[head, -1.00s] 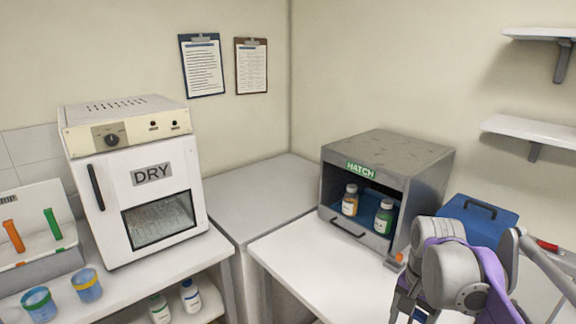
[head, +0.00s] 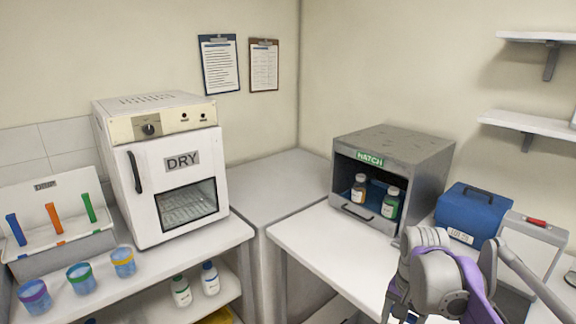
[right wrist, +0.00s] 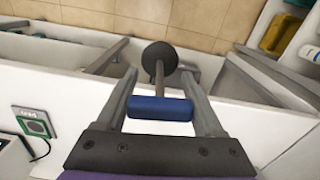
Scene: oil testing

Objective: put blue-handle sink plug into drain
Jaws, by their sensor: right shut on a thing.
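The sink plug, with a blue handle (right wrist: 160,108), a thin stem and a dark round stopper (right wrist: 158,56), shows in the right wrist view. My right gripper (right wrist: 160,100) is shut on the blue handle, and the stopper points away from the gripper over the floor. In the head view my right arm shows at the lower right, but its fingers and the plug are out of frame. No drain is visible. My left gripper is in neither view.
A white DRY oven (head: 165,175) and several cups, including a purple-rimmed one (head: 34,296), stand on the left bench. The HATCH box (head: 430,165) holds two bottles. A blue case (head: 472,213) stands right of it. The white table between is mostly clear.

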